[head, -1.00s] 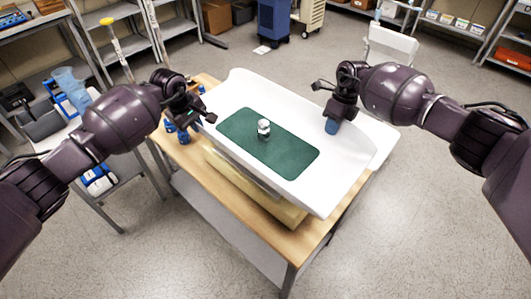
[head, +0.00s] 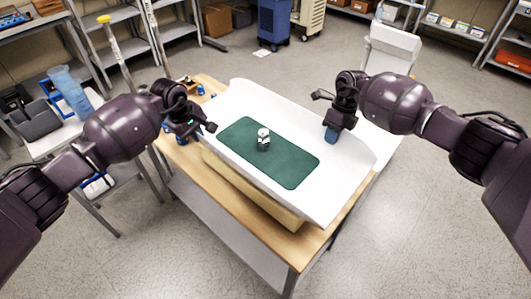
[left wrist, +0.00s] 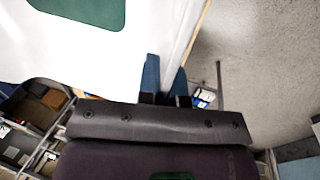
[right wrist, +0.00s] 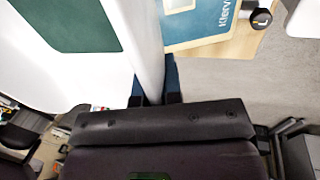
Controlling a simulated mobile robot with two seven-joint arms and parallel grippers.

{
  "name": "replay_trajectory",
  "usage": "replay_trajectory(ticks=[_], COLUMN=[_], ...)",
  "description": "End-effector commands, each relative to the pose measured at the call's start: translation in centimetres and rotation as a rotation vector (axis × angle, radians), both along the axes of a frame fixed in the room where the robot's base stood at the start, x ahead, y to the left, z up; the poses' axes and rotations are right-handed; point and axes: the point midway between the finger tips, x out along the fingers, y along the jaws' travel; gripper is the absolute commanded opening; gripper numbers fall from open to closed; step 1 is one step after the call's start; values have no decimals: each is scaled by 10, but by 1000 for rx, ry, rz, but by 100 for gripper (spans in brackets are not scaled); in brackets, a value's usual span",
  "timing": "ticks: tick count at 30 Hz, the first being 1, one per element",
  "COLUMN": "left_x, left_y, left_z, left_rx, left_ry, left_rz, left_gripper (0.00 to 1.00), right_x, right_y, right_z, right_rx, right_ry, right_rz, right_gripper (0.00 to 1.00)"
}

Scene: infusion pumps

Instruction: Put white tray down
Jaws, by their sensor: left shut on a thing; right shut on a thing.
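The white tray (head: 345,180) has raised side walls and a green mat (head: 240,145) on its floor. A small white and black object (head: 263,139) stands on the mat. My left gripper (head: 203,130) is shut on the tray's left wall; the left wrist view shows the wall (left wrist: 186,40) between its blue fingertips. My right gripper (head: 332,131) is shut on the opposite wall, which also shows in the right wrist view (right wrist: 147,45). The tray is over a yellowish box (head: 235,190) on the wooden table. I cannot tell whether it touches the box.
The wooden table top (head: 285,243) shows along the front and left. Small blue items stand at its left back. In the right wrist view a box with a blue label (right wrist: 205,22) lies beside the tray wall. A white chair (head: 392,48) stands behind; floor is clear at right.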

Motion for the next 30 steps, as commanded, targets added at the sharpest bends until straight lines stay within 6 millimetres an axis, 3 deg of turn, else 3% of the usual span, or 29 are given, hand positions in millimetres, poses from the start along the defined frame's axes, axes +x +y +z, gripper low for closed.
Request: replay_trajectory(ticks=[4,5,9,20,30], left_x=[0,-1,0,-1,-9], left_y=[0,1,1,1,11], left_z=[-9,-9,-7,-3,49], left_rx=[1,2,1,1,3], left_ry=[3,5,3,2,-2], left_rz=[1,0,1,0,-1], left_gripper=[0,9,31,32,32], right_x=[0,0,0,0,0], right_y=[0,0,0,0,0], right_z=[-8,-8,-6,-7,-7], right_rx=[1,0,0,0,0], right_ry=[3,4,3,4,4], right_rz=[-1,0,0,0,0], right_gripper=[0,9,31,32,32])
